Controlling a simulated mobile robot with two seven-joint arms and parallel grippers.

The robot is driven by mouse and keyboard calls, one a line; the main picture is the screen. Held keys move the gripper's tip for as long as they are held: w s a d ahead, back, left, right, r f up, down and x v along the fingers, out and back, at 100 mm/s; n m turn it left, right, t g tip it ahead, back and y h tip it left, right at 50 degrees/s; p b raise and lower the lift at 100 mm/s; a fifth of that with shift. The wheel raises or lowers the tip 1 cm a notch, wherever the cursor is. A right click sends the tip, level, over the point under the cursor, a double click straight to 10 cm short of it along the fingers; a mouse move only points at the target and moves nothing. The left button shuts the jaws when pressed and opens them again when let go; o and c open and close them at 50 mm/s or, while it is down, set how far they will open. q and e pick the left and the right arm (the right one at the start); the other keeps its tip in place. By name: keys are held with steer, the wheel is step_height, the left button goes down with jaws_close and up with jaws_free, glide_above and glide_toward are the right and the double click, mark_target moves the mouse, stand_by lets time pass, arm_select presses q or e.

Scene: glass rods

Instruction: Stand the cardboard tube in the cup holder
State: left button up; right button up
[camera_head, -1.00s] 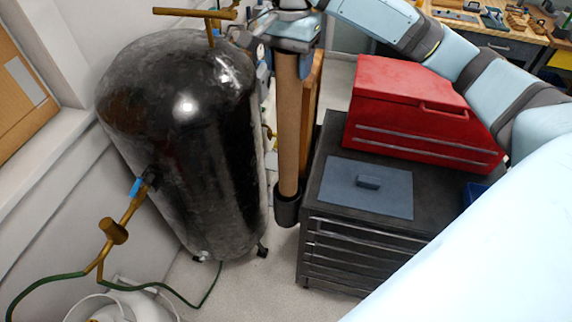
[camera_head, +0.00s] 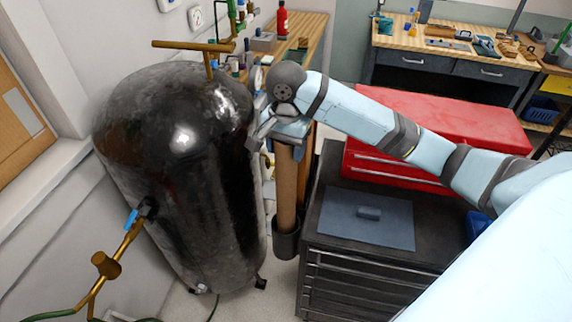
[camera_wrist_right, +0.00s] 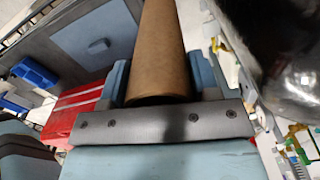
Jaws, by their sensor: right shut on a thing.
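The cardboard tube (camera_head: 286,190) is a long brown cylinder, standing nearly upright between the black tank and the tool cabinet. My right gripper (camera_head: 290,137) is shut on its upper end, seen from behind in the head view. In the right wrist view the tube (camera_wrist_right: 163,55) runs away from between the blue jaws (camera_wrist_right: 160,88). The cup holder (camera_head: 286,245) is a dark round cup low beside the cabinet. The tube's lower end meets its mouth and appears to be inside; the depth is hidden. My left gripper is not in view.
The large black tank (camera_head: 180,170) stands close on the left. The dark drawer cabinet (camera_head: 340,262) stands right of the holder, with a blue-grey mat (camera_head: 367,220) and red toolbox (camera_head: 440,112) on top. A wooden workbench (camera_head: 305,45) is behind.

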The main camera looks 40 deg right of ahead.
mark_target(286, 165)
steer(key=shift+f, duration=2.7)
steer(key=shift+f, duration=0.1)
steer(key=o, duration=1.2)
steer(key=shift+o, duration=0.2)
step_height(286, 165, up, 12)
steer(key=shift+r, duration=0.15)
